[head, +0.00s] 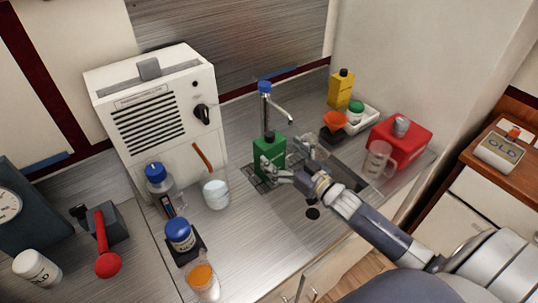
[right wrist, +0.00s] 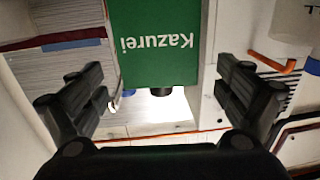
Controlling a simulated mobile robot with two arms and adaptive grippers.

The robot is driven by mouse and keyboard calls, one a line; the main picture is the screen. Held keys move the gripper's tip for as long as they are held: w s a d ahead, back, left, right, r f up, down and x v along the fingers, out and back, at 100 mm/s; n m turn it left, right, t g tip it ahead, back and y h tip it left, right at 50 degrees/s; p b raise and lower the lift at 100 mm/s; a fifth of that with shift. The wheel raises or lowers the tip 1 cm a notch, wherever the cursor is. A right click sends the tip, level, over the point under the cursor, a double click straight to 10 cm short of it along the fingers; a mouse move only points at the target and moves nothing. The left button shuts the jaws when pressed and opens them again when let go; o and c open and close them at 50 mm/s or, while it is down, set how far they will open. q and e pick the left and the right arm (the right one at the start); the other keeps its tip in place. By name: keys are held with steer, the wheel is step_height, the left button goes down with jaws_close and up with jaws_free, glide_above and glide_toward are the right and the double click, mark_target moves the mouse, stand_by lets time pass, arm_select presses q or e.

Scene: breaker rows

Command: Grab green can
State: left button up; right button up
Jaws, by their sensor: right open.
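The green can (head: 269,151) stands upright on a dark grate by the sink, in front of the tap. In the right wrist view, the green can (right wrist: 155,42) appears upside down with white "Kazurei" lettering and a dark cap. My right gripper (head: 287,160) is open at the can's right front side, one finger in front of the can's lower part. In the wrist view, the fingers (right wrist: 163,85) are spread wide with the can between and beyond them; gaps show on both sides. My left gripper is out of view.
The tap (head: 265,105) rises right behind the can. A white beaker (head: 216,194) and a blue-capped bottle (head: 180,236) stand to the left. An orange funnel (head: 335,122), a clear jug (head: 377,160) and a red container (head: 400,137) are to the right.

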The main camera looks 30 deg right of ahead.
mark_target(276, 149)
steer(key=shift+w+a+r+p, duration=0.15)
steer(key=shift+w+p, duration=0.15)
steer(key=shift+w, duration=0.2)
steer(key=p+x, duration=0.1)
steer(key=x, duration=0.2)
steer(key=shift+w, duration=0.2)
steer(key=shift+w+f, duration=0.2)
steer(key=shift+w, duration=0.15)
steer(key=c, duration=1.6)
steer(key=shift+r, duration=0.2)
steer(key=shift+c, duration=1)
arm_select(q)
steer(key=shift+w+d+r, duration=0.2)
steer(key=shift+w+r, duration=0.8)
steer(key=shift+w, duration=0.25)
arm_select(e)
steer(key=shift+w, duration=0.1)
